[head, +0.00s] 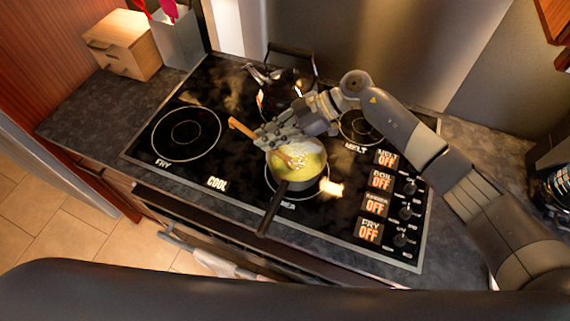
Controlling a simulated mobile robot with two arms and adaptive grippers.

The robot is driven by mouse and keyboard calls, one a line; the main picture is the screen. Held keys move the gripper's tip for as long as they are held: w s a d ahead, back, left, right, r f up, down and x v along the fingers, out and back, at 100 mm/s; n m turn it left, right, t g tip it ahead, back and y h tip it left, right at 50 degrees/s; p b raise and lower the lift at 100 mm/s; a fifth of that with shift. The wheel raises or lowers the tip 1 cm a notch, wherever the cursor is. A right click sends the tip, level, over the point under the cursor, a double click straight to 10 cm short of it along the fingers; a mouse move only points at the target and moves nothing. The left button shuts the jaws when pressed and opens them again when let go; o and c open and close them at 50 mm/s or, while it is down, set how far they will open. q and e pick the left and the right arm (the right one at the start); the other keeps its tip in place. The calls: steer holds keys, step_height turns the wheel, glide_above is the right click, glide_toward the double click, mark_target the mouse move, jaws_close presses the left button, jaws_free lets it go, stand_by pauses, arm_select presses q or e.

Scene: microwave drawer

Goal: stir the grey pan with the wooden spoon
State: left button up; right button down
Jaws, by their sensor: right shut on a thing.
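The grey pan (311,183) stands on the front middle burner of the black cooktop, its dark handle pointing to the front left. It holds yellow food (309,164). The wooden spoon (240,127) is tilted, its handle end sticking out left of my right gripper (268,136). My right gripper is shut on the spoon, above the pan's back left rim. The spoon's lower end reaches into the yellow food. My left gripper is not in view.
A dark kettle (288,88) stands behind the pan, close to my right gripper. The left burner (180,131) is empty. Control knobs (405,212) line the right side. A wooden box (124,45) stands at the back left.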

mark_target(240, 123)
steer(key=shift+s+a+r, duration=0.15)
steer(key=shift+a+r, duration=0.6)
steer(key=shift+r, duration=0.45)
steer(key=shift+s+a+r, duration=0.15)
steer(key=shift+a+r, duration=0.55)
steer(key=shift+r, duration=0.45)
steer(key=shift+s+a+r, duration=0.15)
steer(key=shift+a+r, duration=0.6)
steer(key=shift+r, duration=0.45)
steer(key=shift+r, duration=2.5)
steer(key=shift+s+f, duration=0.1)
